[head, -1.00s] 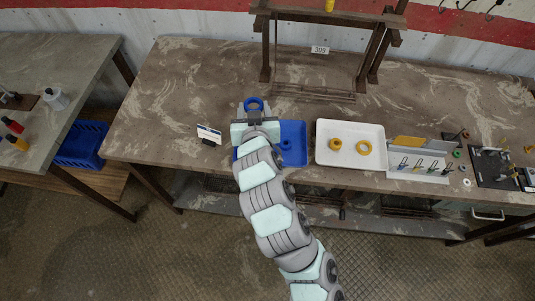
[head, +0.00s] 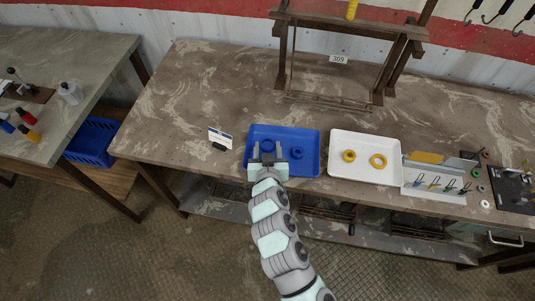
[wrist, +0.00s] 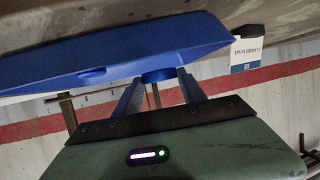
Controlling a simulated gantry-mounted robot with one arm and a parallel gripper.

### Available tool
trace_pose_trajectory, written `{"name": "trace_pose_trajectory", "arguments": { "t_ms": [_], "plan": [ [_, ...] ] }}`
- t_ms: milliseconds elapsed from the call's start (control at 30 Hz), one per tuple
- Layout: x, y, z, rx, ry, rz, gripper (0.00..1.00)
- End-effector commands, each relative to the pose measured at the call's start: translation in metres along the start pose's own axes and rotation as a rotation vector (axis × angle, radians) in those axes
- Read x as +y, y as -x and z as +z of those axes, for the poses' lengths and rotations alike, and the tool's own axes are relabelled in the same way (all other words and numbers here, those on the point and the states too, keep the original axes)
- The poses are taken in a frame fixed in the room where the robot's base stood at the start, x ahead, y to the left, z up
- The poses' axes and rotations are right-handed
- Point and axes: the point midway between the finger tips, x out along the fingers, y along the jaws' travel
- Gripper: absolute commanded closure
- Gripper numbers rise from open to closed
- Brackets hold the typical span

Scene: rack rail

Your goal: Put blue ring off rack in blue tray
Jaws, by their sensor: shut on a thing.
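The blue tray (head: 310,168) lies on the brown bench, left of the white tray. My gripper (head: 267,154) is over the left part of the blue tray and is shut on a blue ring (head: 267,145). In the wrist view, the held blue ring (wrist: 158,75) sits between my fingertips (wrist: 158,84), close against the blue tray (wrist: 110,62); I cannot tell whether it touches the tray floor. Another blue ring (head: 296,153) lies in the tray to the right of my gripper. The wooden rack (head: 345,25) stands at the back, with a yellow thing (head: 351,10) at its top.
A white tray (head: 366,174) with two yellow rings stands to the right. Beyond it is a grey holder (head: 432,178) with several tools. A small label card (head: 220,137) stands left of the blue tray. The bench's back left is clear.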

Motion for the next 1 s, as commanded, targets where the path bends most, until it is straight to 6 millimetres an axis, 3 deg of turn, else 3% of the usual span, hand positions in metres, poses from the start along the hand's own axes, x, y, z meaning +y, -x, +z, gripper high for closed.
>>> {"name": "trace_pose_trajectory", "arguments": {
  "t_ms": [233,733,767,1000],
  "plan": [
    [0.000,-0.013,0.033,-0.005,0.001,0.000,0.92],
    [0.000,-0.016,0.039,0.000,0.001,0.000,0.92],
    [0.000,-0.016,0.039,-0.001,0.002,0.000,0.51],
    [0.000,-0.016,0.041,-0.005,0.000,0.001,0.31]
  ]
}}
